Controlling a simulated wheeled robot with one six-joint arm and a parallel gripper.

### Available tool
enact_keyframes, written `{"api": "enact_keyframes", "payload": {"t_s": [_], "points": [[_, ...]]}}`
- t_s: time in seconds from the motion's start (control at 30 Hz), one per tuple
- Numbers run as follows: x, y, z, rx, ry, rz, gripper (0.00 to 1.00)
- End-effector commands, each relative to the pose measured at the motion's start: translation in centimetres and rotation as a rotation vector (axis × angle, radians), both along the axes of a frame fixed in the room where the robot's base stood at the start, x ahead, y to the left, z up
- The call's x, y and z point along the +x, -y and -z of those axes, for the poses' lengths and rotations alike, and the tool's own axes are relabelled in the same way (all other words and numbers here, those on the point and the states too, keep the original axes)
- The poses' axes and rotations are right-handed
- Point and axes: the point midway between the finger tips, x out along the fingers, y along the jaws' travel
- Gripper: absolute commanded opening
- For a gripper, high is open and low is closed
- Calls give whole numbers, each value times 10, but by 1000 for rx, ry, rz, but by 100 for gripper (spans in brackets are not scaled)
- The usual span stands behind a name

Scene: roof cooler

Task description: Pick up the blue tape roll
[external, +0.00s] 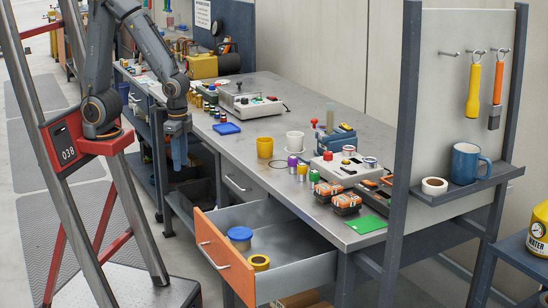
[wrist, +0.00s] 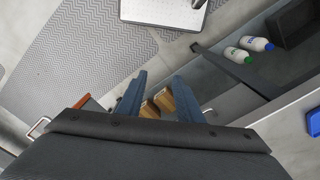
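A round thing with a blue top and tan sides (external: 239,234) is in the open drawer; I cannot tell whether it is the blue tape roll or a lidded tub. A yellow tape roll (external: 260,262) lies in front of it. My gripper (external: 179,162) points down beside the workbench, left of and away from the drawer. In the wrist view my gripper (wrist: 160,79) has its fingers spread apart. Brown pieces show between them, but I cannot tell what they are.
The open drawer (external: 318,266) with an orange front juts from the workbench (external: 268,128). A blue tray (external: 227,128), cups and boxes stand on the bench. A white tape roll (external: 434,187) and blue mug (external: 467,164) sit on the right shelf. White bottles (wrist: 256,44) lie on a lower shelf.

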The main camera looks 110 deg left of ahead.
Motion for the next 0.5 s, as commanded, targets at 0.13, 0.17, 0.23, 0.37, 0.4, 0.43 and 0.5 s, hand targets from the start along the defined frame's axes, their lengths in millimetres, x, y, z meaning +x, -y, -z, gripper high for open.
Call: {"api": "enact_keyframes", "payload": {"t_s": [0.13, 0.17, 0.23, 0.37, 0.4, 0.43, 0.5], "points": [[0, 0, 0, 0, 0, 0, 33], [0, 0, 0, 0, 0, 0, 33], [0, 0, 0, 0, 0, 0, 33], [1, 0, -10, 0, 5, 0, 33], [2, 0, -17, 0, 7, 0, 33], [2, 0, -23, 0, 8, 0, 33], [2, 0, -38, 0, 8, 0, 33]]}}
